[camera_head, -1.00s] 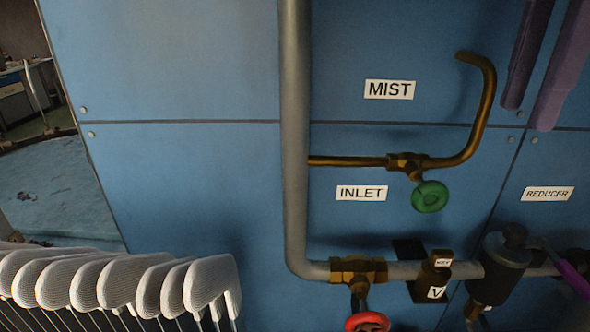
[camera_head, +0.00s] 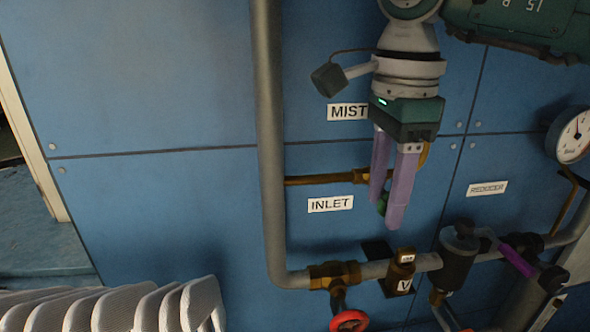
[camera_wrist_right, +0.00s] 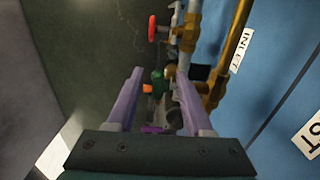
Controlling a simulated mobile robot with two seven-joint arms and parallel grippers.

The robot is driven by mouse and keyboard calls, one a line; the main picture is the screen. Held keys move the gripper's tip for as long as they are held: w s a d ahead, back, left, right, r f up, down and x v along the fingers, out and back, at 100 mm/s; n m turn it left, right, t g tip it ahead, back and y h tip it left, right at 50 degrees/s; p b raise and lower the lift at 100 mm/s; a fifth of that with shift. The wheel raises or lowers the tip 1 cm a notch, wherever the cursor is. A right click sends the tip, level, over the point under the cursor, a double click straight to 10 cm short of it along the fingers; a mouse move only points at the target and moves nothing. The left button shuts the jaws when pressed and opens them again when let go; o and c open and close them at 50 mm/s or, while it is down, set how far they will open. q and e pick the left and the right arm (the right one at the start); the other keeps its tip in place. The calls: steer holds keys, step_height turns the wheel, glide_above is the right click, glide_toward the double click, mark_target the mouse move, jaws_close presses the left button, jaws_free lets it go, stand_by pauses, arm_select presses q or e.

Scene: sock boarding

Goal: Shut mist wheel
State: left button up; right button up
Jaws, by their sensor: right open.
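My left gripper is out of view.
The grey pipe (camera_head: 268,130) runs down the blue panel, left of the wheel. Below are a red inlet wheel (camera_head: 349,320), a valve block (camera_head: 401,272) and a dark reducer body (camera_head: 458,255). A gauge (camera_head: 573,136) is at right. White sock forms (camera_head: 150,305) stand lower left.

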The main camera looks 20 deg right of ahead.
steer(key=shift+c, duration=0.3)
jaws_close()
stand_by(0.3)
